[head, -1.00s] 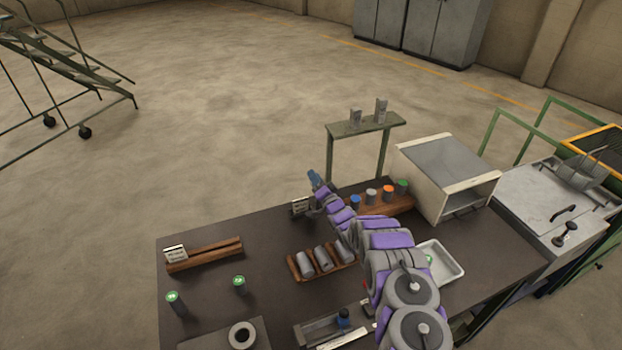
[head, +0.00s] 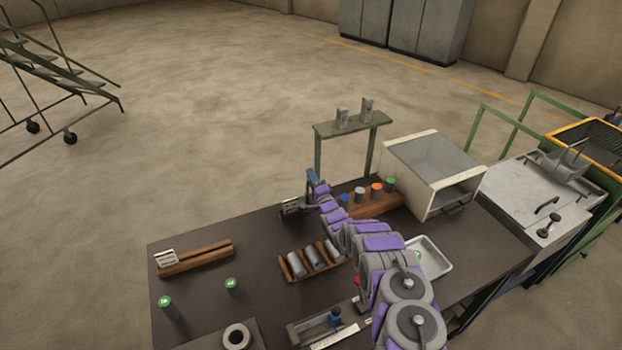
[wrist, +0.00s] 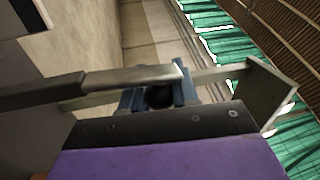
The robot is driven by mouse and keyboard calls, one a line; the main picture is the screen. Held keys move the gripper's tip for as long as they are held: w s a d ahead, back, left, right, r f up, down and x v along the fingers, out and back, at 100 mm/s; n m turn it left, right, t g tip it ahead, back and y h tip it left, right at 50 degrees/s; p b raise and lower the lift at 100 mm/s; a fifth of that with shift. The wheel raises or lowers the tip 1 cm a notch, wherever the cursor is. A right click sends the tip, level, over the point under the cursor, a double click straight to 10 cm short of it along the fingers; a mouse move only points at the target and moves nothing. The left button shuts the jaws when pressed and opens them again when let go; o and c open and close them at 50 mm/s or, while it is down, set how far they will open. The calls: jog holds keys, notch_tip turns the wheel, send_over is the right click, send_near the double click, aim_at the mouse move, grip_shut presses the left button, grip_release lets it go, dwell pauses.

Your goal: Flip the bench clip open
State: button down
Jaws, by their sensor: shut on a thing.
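The bench clip (head: 291,208) is a small metal piece at the far edge of the dark bench in the head view, beside the end of my arm. In the wrist view a grey bar of the clip (wrist: 120,79) crosses the picture. My gripper (wrist: 158,95) has blue fingers closed there, with a dark rounded part between them. In the head view my gripper (head: 312,178) is a small blue end above the clip. The palm and bar hide much of the contact, and the clip's exact angle is not clear.
A wooden rack (head: 370,203) with several coloured-top cylinders is just right of my gripper. A green stand (head: 350,130) and white box (head: 430,175) rise behind. A rack of grey cylinders (head: 312,262) is in front.

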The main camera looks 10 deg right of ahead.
jog(key=shift+s+f, duration=0.1)
jog(key=shift+f, duration=0.2)
jog(key=c, duration=1.1)
grip_release()
jog(key=shift+o, duration=1.2)
jog(key=shift+d+r, duration=0.1)
jog(key=shift+d, duration=0.05)
jog(key=v, duration=0.7)
jog(key=shift+s+d, duration=0.1)
